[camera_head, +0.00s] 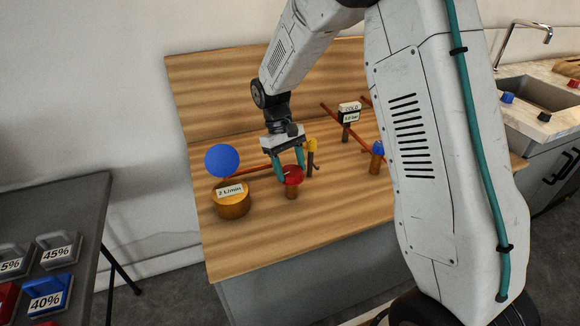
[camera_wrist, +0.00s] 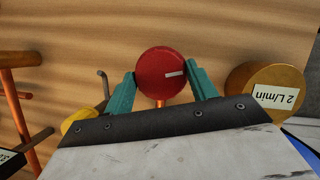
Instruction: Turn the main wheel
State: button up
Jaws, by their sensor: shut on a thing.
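The red round wheel (camera_head: 293,175) sits on a short copper stem above the wooden bench. In the wrist view the red wheel (camera_wrist: 162,74) shows a white mark pointing to the right. My gripper (camera_head: 289,178) has its teal fingers on both sides of the wheel, pointing down at it. In the wrist view my gripper (camera_wrist: 160,82) is shut on the wheel, with a finger touching each side.
A yellow knob (camera_head: 312,145), a blue knob (camera_head: 377,148) and a "COLD" sign (camera_head: 349,110) stand to the right. The bench's front (camera_head: 290,240) is bare.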

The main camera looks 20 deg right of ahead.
jog(key=shift+w+m+y, duration=0.1)
jog(key=shift+m+y, duration=0.2)
jog(key=shift+m, duration=0.4)
jog(key=o, duration=1)
jog(key=v, duration=0.7)
jog(key=shift+r, duration=0.35)
jog(key=shift+w, duration=0.15)
